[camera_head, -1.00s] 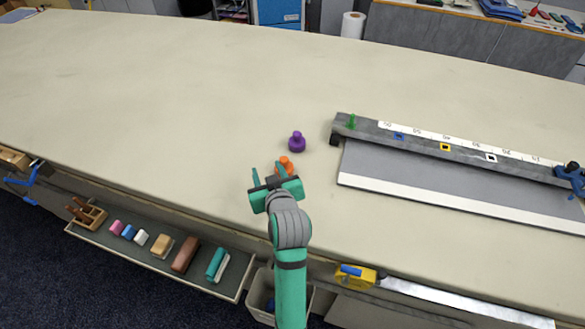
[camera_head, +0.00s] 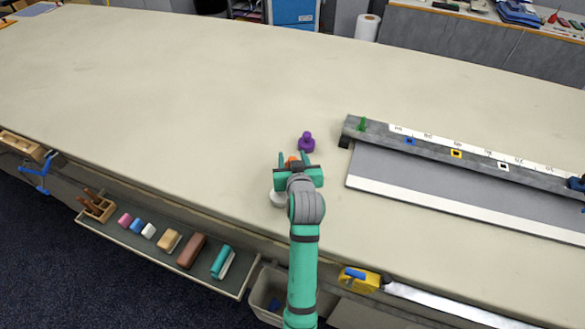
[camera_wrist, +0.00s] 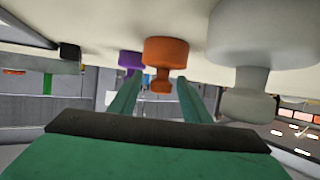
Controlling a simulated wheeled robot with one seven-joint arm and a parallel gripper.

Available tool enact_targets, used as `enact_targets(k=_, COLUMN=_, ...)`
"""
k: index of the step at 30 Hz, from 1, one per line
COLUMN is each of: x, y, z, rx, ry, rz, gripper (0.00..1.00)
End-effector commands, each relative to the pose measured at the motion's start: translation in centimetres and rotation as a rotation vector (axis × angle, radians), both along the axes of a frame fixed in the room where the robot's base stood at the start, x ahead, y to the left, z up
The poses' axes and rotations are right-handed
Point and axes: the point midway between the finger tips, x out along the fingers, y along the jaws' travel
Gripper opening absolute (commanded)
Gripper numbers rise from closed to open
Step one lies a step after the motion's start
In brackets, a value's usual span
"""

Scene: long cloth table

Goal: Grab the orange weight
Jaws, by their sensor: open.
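The orange weight (camera_head: 291,161) stands on the table, mostly hidden behind my gripper in the head view. In the wrist view the orange weight (camera_wrist: 167,52) shows whole, lined up between the two fingers. My gripper (camera_head: 295,160) is open, with its fingers pointing away from me towards the weight. The fingers also show in the wrist view (camera_wrist: 158,80). Nothing is held, and I cannot tell whether a finger touches the weight.
A purple weight (camera_head: 306,142) stands just beyond the orange one. A pale grey weight (camera_head: 278,199) is close to the left of my gripper, large in the wrist view (camera_wrist: 250,45). A metal guillotine-like board (camera_head: 430,185) with a ruler lies to the right. The table's left is clear.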

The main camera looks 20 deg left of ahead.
Motion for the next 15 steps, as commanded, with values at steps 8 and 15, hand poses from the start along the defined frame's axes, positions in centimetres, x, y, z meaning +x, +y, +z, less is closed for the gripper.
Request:
enact_targets(k=8, x=2.3, y=1.2, z=-1.0, rx=-0.001, ry=-0.001, rz=-0.001, gripper=0.44)
enact_targets(k=15, x=2.4, y=1.2, z=-1.1, rx=-0.001, ry=-0.001, rz=-0.001, gripper=0.41)
